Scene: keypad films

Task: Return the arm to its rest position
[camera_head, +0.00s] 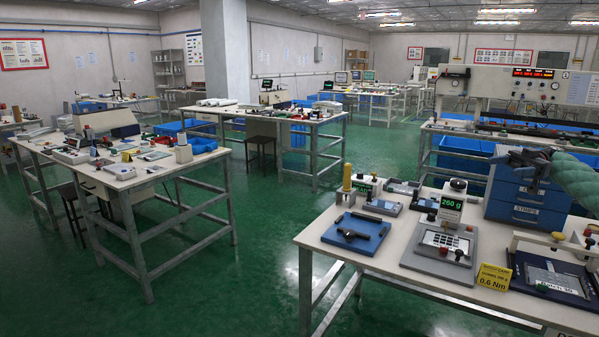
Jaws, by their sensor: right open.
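My right arm, in a green sleeve (578,178), comes in from the right edge of the head view. Its dark right gripper (521,163) is open, with nothing seen between its fingers. It appears in front of the upper part of the blue drawer cabinet (526,205), above the near right workbench (385,262). I cannot tell how far it is from the cabinet. My left gripper is not in view.
On the near bench are a blue tray (334,235) with a dark tool, a keypad fixture (444,246), a 260 g display (451,204), a yellow card (493,276) and a framed panel (555,283) at right. Green floor (255,265) is open to the left.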

